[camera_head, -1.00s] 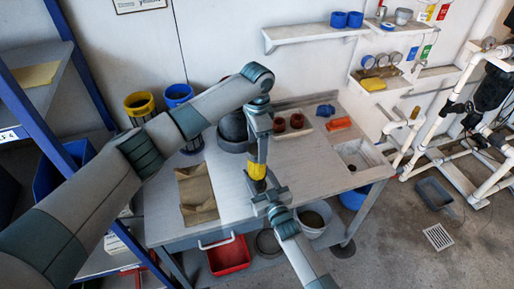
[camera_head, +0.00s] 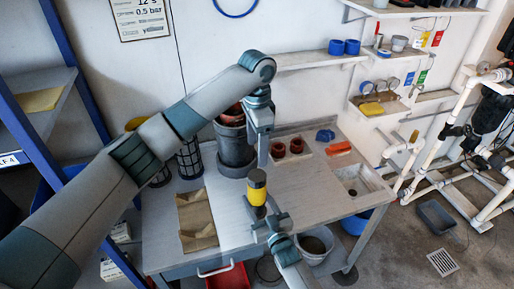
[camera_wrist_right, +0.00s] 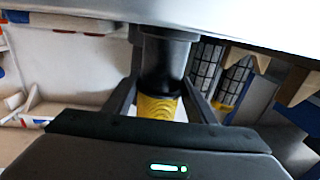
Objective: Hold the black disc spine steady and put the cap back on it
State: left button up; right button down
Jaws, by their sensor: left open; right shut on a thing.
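A small upright cylinder, black on top and yellow below (camera_head: 257,196), stands over the front of the bench. It matches the disc spine, but I cannot tell where spine and cap divide. My right gripper (camera_head: 272,223) reaches it from below. In the right wrist view its yellow part (camera_wrist_right: 158,107) and black part (camera_wrist_right: 163,68) sit between the right gripper's fingers, which are shut on it. A broad grey surface hides its top there. My left gripper (camera_head: 263,157) points down just above the black top, open, with a small gap below it.
A large dark grey housing (camera_head: 236,150) stands behind on the bench (camera_head: 310,195).

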jog(key=c, duration=0.7)
grip_release()
jog(key=shift+s+d, duration=0.1)
jog(key=shift+s, duration=0.05)
jog(key=shift+s+d+f, duration=0.1)
jog(key=shift+s+d, duration=0.15)
jog(key=shift+s, duration=0.25)
pick_arm(q)
notch_tip(320, 180, down, 4)
jog(key=b, duration=0.4)
pick_arm(e)
jog(key=v, duration=1.6)
